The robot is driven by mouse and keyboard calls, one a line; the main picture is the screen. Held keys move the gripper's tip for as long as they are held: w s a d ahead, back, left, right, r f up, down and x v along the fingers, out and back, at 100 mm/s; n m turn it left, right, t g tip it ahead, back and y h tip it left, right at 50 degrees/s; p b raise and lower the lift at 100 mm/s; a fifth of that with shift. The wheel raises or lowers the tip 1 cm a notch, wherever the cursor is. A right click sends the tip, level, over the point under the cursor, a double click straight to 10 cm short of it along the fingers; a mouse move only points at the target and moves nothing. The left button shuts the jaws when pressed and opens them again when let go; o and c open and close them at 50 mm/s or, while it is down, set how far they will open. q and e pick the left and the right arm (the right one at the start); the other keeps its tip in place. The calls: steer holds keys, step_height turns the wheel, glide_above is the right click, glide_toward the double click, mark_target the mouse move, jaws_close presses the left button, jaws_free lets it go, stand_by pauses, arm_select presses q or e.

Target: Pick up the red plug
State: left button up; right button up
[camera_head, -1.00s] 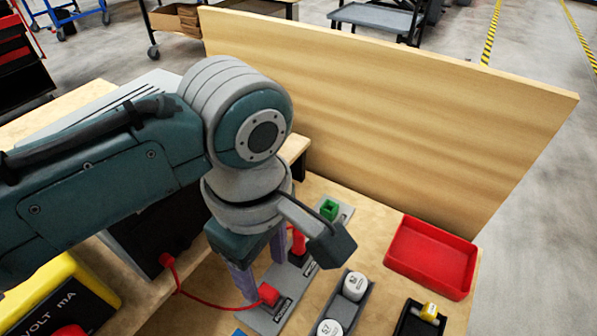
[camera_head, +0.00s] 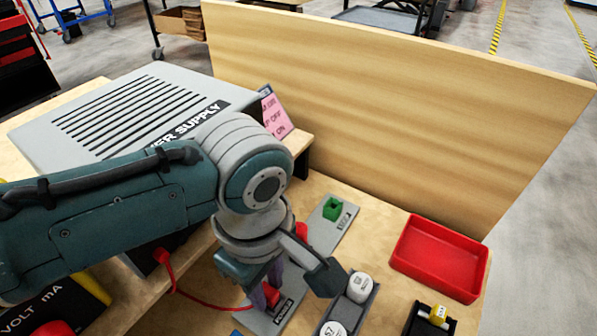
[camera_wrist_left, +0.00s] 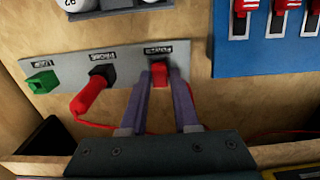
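The red plug (camera_head: 271,294) sits at the POWER end of a grey socket strip (camera_head: 322,238). It also shows in the left wrist view (camera_wrist_left: 160,71), between the fingertips. My left gripper (camera_head: 268,290) points down at it, its two purple fingers on either side of the plug. In the left wrist view the fingers (camera_wrist_left: 163,88) stand apart with gaps beside the plug, so I see no firm grip. A second red plug-like piece (camera_wrist_left: 92,94) stands in the middle socket, and a green block (camera_wrist_left: 42,82) is at the far end. My right gripper is out of view.
A red cable (camera_head: 205,300) runs from the power supply (camera_head: 120,105) side towards the strip. A grey holder with white bottles (camera_head: 358,287), a red tray (camera_head: 440,257) and a black holder (camera_head: 425,322) lie right. A wooden panel (camera_head: 400,120) stands behind.

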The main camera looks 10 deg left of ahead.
mark_target(268, 290)
arm_select(q)
jaws_close()
stand_by(0.4)
steer(key=shift+r+p, duration=0.3)
steer(key=shift+r, duration=0.25)
step_height(268, 290, up, 19)
steer(key=p, duration=0.6)
